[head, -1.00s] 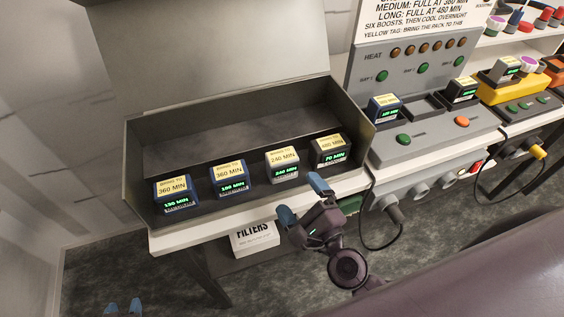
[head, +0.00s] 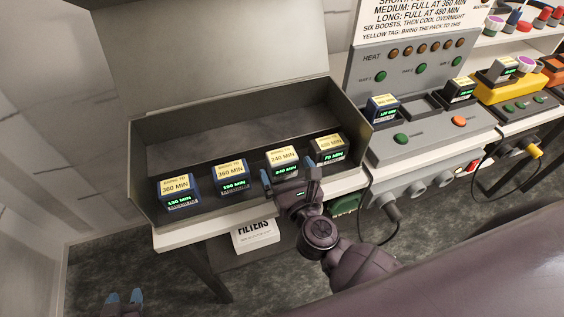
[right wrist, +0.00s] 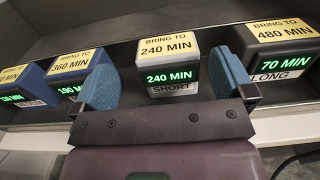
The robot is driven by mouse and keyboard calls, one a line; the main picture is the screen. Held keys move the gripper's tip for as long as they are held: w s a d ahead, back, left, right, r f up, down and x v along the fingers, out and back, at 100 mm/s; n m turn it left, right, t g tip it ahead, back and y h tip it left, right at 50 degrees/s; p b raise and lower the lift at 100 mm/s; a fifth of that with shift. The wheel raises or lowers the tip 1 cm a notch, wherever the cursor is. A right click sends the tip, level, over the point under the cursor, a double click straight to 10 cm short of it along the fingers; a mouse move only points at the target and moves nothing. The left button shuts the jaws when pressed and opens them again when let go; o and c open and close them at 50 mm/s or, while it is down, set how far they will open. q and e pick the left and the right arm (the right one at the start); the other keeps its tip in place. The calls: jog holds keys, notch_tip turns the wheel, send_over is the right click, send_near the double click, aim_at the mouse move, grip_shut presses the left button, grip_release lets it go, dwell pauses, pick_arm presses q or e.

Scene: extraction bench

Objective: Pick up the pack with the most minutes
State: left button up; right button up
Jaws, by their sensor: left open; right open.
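Four packs stand in a row in the open grey box (head: 165,218), each with a yellow tag and green display. The white-and-grey pack (head: 283,160) reads 240 MIN, tag 240, SHORT, also in the right wrist view (right wrist: 171,72). The dark pack (head: 329,149) at right reads 70 MIN, tag 480. The blue pack (head: 231,177) reads 190 MIN, tag 360. The leftmost blue pack (head: 177,190) seems to read 130 MIN, tag 360. My right gripper (head: 289,174) is open, its fingers toward either side of the 240 pack. My left gripper (head: 124,297) is open, low at left.
A grey charger (head: 430,140) right of the box holds a blue pack (head: 382,108) and a dark pack (head: 461,89); their displays are hard to read. A yellow unit (head: 512,88) stands further right. A FILTERS box (head: 256,236) sits below the bench.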

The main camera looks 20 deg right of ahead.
aim_at(285, 162)
jog(key=shift+w+d+f, duration=0.1)
jog(key=shift+w+d, duration=0.05)
jog(key=shift+w, duration=1.2)
jog(key=shift+w+d, duration=0.1)
jog(key=shift+w, duration=1.2)
jog(key=c, duration=1.2)
